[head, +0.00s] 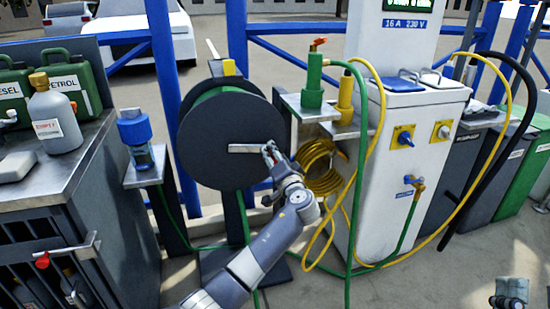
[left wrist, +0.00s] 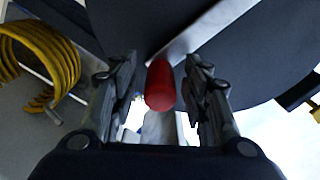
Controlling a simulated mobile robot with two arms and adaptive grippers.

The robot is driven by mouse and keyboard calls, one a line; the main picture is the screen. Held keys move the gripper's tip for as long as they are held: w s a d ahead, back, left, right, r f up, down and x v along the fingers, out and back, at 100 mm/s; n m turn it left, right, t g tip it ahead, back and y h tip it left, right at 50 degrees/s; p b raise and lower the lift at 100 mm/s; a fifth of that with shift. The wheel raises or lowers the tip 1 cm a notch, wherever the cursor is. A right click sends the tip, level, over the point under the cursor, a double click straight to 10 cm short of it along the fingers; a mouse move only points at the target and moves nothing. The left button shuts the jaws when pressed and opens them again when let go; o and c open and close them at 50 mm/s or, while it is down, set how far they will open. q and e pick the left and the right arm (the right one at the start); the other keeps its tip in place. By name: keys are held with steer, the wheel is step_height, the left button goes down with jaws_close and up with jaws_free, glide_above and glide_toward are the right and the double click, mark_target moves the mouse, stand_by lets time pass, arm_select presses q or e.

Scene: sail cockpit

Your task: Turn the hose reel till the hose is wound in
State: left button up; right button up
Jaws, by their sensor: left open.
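The hose reel (head: 225,125) stands in the middle of the head view, a dark round disc with green behind its upper rim. A pale crank bar (head: 245,148) lies across the disc, pointing right. Its red handle (left wrist: 160,86) shows in the left wrist view between the fingers of my left gripper (head: 271,158). The fingers are open, one on each side of the handle, with gaps visible. In the head view the gripper mostly hides the handle. Green hose (head: 243,218) hangs below the reel. Part of my right gripper (head: 510,292) shows at the bottom right, its jaws unclear.
A coiled yellow hose (head: 320,168) hangs right of the reel, beside a white service pedestal (head: 385,150). A metal counter (head: 60,165) with cans and a bottle fills the left.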

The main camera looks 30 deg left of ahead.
arm_select(q)
jaws_close()
steer(key=shift+f, duration=0.1)
